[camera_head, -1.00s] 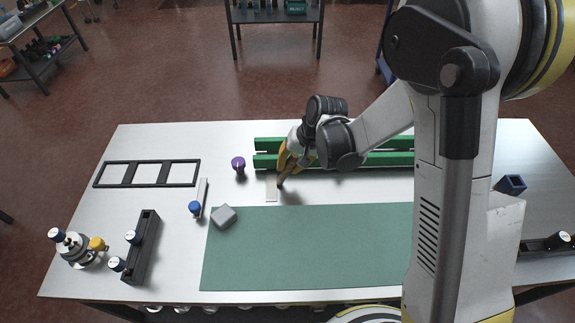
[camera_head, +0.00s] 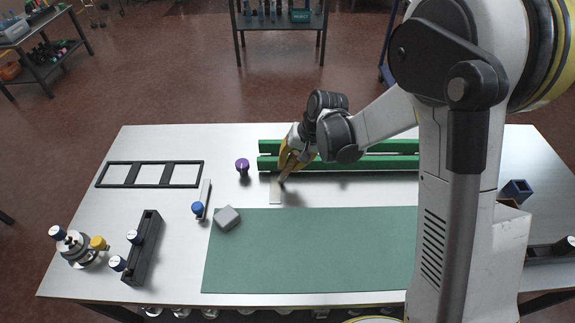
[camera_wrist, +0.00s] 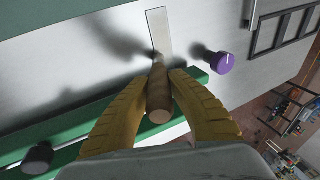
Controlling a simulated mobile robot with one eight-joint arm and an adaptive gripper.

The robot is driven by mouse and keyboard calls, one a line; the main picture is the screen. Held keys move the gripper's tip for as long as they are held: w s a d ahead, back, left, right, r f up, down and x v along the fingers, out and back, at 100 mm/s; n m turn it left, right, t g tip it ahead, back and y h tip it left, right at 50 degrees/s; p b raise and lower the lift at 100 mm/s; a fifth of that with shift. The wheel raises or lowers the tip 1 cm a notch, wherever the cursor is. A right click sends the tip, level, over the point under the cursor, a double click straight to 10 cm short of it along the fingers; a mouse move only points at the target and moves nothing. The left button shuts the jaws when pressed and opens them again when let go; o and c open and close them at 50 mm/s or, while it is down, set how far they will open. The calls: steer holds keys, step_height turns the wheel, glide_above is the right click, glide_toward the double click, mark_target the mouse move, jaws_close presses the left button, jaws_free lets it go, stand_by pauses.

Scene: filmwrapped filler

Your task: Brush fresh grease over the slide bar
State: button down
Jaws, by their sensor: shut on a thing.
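Green rails (camera_head: 380,163) run behind and beside my gripper. A purple-capped knob (camera_head: 242,165) stands left of it. A grey block (camera_head: 227,217) sits at the green mat's corner (camera_head: 310,260). A blue-knobbed strip (camera_head: 205,193) and a black frame (camera_head: 150,163) lie further left.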

mark_target(293, 152)
steer(key=shift+d+r, duration=0.2)
steer(key=shift+d, duration=0.15)
step_height(293, 152, up, 3)
steer(key=shift+f+p, duration=0.2)
steer(key=shift+p, duration=0.6)
steer(key=shift+a+r, duration=0.2)
steer(key=shift+r, duration=0.2)
steer(key=shift+d+r+p, duration=0.1)
steer(key=shift+r+p, duration=1.45)
steer(key=shift+r, duration=0.65)
